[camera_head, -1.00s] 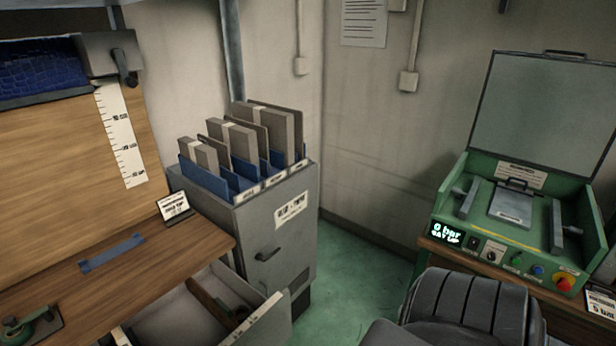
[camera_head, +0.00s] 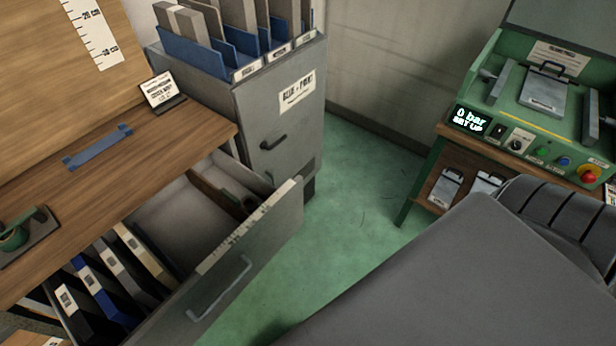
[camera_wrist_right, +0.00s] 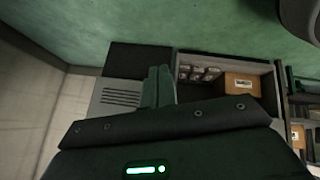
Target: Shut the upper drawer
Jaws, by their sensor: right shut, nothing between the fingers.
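The upper drawer (camera_head: 252,246) stands pulled out from under the wooden workbench in the head view. Its grey front has a bar handle (camera_head: 220,288), and a brown item lies inside at the back right. My right gripper (camera_wrist_right: 158,86) shows in the right wrist view, with its fingers shut and empty. An open compartment with small items and a brown box (camera_wrist_right: 243,84) appears beyond it; I cannot tell whether it is this drawer. No contact between gripper and drawer is visible. My left gripper is in neither view.
A grey cabinet (camera_head: 300,125) with blue file holders stands close beside the drawer. A green machine (camera_head: 530,110) is on a table at the right. Green floor (camera_head: 350,200) lies clear between them.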

